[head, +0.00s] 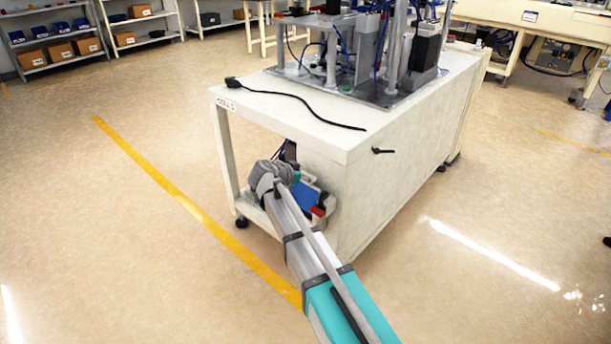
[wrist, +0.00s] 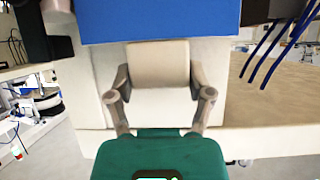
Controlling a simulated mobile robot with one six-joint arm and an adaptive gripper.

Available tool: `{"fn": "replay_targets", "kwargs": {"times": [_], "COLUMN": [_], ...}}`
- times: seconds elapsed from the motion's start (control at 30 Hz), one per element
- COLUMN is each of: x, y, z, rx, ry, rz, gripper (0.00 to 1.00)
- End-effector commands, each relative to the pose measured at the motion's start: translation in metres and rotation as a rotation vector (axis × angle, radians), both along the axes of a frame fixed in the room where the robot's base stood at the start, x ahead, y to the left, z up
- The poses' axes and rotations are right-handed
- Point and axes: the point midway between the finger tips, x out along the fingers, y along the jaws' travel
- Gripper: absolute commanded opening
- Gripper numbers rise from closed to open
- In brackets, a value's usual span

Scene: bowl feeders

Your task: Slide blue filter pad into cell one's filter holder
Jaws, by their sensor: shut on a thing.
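The blue filter pad (wrist: 150,22) fills the top middle of the wrist view as a flat blue panel just beyond the gripper's fingers. My gripper (wrist: 160,62) has its grey fingers shut at the pad's lower edge, with a cream block between them; the exact contact is hard to see. In the head view a blue patch (head: 307,197), seemingly the pad, shows beside my wrist under the near end of the white bench (head: 300,115). My arm hides most of the gripper there. I cannot make out the filter holder in either view.
A machine on a grey plate (head: 345,88) stands on the bench. A black cable (head: 300,98) lies on the bench top, and a black handle (head: 383,151) juts from its side panel. Shelves with boxes (head: 60,52) stand far left. The floor by the yellow line (head: 180,198) is clear.

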Motion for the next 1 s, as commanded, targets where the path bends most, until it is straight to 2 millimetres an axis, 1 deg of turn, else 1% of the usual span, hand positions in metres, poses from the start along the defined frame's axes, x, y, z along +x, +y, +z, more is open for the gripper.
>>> {"fn": "replay_targets", "kwargs": {"times": [1.0], "x": [0.0], "y": [0.001], "z": [-0.023], "rx": [-0.001], "ry": [0.0], "rz": [0.005], "gripper": [0.2]}}
